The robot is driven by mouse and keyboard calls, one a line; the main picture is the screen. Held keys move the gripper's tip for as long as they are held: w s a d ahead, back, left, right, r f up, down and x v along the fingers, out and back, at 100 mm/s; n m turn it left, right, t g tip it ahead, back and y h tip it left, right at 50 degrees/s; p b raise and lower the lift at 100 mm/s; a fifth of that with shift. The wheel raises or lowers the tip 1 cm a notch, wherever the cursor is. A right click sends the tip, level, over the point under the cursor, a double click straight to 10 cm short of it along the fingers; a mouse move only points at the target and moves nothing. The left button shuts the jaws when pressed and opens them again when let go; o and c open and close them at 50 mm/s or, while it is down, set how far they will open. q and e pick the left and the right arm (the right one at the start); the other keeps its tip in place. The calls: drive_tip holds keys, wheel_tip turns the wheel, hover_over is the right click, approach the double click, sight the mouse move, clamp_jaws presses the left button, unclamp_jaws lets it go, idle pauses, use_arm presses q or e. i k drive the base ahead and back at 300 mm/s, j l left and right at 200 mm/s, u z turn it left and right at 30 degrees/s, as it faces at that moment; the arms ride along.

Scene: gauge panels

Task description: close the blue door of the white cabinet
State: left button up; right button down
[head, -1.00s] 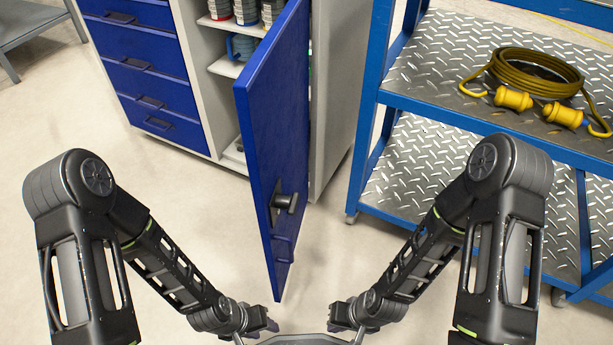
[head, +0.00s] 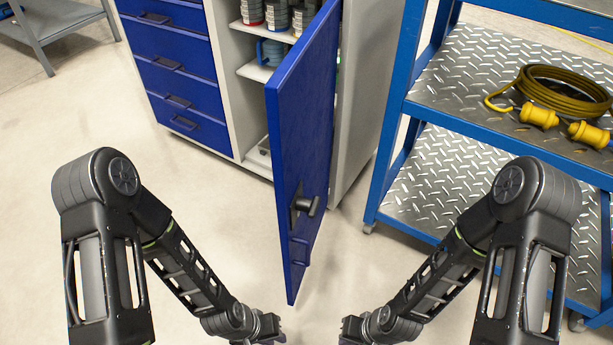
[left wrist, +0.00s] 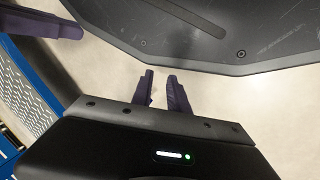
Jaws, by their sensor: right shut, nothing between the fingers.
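The white cabinet (head: 234,85) stands at the back centre of the head view, with blue drawers on its left. Its blue door (head: 302,140) is swung wide open toward me, showing the shelves inside. A black handle (head: 307,204) sits low on the door's right-hand face. My left gripper (head: 277,334) is at the bottom edge, below and left of the door's near corner, apart from it. In the left wrist view its purple fingers (left wrist: 160,88) stand slightly apart with bare floor between them. My right gripper (head: 348,334) is at the bottom edge, right of the door, shut and empty, its fingertips partly cut off.
A blue cart (head: 385,170) with metal tread shelves stands close on the right. A yellow cable coil (head: 565,92) lies on it. Several cans (head: 277,16) stand inside the cabinet. A grey table (head: 62,30) is at the far left. Floor left of the door is clear.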

sight(300, 96)
drive_tip(key=k, duration=0.6)
drive_tip(key=z, duration=1.55)
drive_tip(key=k+j+z, duration=0.1)
drive_tip(key=j, duration=0.75)
